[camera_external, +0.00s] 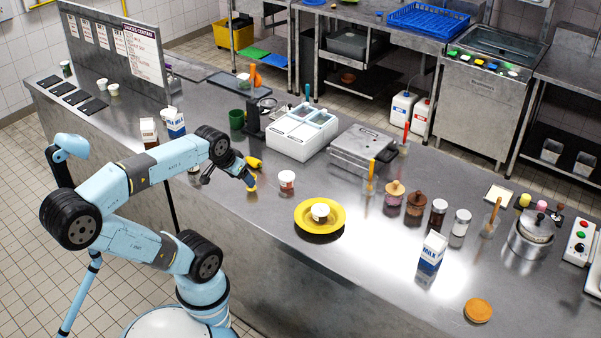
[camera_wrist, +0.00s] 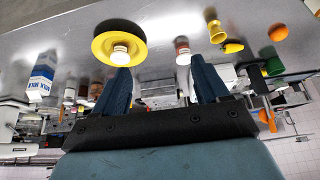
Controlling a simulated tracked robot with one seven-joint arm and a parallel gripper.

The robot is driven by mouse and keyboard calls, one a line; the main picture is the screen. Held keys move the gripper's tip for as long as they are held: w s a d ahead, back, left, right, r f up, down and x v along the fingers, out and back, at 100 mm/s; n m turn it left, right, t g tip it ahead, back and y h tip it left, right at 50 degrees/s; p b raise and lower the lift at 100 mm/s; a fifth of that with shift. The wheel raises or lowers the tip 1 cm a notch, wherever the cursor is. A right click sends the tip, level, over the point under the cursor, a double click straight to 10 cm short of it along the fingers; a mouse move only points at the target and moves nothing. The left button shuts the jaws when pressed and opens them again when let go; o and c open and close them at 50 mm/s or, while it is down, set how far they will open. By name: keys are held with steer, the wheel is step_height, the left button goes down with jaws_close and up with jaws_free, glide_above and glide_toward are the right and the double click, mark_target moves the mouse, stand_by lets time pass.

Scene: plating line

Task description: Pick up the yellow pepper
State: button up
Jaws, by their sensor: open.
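Two small yellow things lie on the steel counter close to my gripper. The farther one (camera_external: 254,162) looks rounded and pepper-like, and it also shows in the wrist view (camera_wrist: 232,47). The nearer one (camera_external: 252,186) is partly hidden by a finger, and it shows near the top of the wrist view (camera_wrist: 226,22). I cannot tell for sure which is the yellow pepper. My gripper (camera_wrist: 166,60) is open, with nothing held between its blue fingers. In the wrist view both yellow things lie to the right of the right finger, outside the jaws.
A white-and-red tub (camera_external: 287,181) and a yellow plate (camera_external: 300,222) with a white cup on it stand to the right. A green cup (camera_external: 237,119) and white container box (camera_external: 297,137) stand behind. An orange round thing (camera_wrist: 278,32) shows in the wrist view.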

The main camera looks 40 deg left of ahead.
steer(key=shift+o, duration=0.3)
steer(key=o, duration=0.4)
